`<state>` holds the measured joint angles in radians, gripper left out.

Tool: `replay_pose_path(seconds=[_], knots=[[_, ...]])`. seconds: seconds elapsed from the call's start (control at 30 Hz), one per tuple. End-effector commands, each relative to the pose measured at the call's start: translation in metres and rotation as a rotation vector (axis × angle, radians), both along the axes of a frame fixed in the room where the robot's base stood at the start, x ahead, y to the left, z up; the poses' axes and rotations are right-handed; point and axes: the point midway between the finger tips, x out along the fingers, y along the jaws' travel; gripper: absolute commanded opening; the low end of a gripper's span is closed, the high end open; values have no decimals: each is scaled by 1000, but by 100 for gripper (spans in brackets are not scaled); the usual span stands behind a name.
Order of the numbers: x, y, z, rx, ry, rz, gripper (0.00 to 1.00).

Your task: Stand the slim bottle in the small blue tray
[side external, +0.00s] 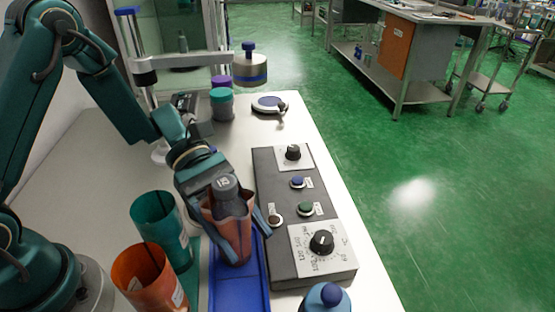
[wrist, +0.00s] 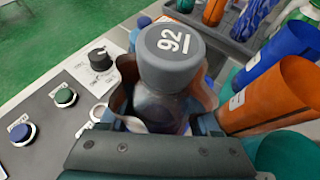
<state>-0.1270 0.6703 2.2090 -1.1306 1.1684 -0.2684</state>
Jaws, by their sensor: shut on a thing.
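The slim bottle (side external: 228,190) has a dark grey cap and stands roughly upright between the fingers of my gripper (side external: 240,232). In the wrist view the bottle's cap (wrist: 172,57) shows the number 92, and a brownish sleeve-like wrap surrounds the body. My gripper (wrist: 160,118) is shut on the bottle, one finger on each side. The small blue tray (side external: 238,293) lies directly below and in front of the bottle. The bottle's lower end is over the tray; I cannot tell whether it touches the floor of the tray.
A teal cup (side external: 160,225) and an orange cup (side external: 148,275) stand left of the tray. A grey control panel (side external: 283,245) with knobs and buttons is close on the right. A blue-capped bottle (side external: 327,297) stands at the front. Jars (side external: 221,103) stand farther back.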

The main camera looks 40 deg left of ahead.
Motion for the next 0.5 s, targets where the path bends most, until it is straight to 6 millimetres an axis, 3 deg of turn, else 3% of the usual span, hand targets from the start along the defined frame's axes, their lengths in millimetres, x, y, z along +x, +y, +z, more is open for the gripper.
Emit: replay_pose_path(seconds=[0.13, 0.17, 0.2, 0.5], knots=[[0, 0, -1, -1, 1, 0, 0], [0, 0, -2, 0, 1, 0, 67], [0, 0, -2, 0, 0, 0, 76], [0, 0, -1, 0, -1, 0, 76]])
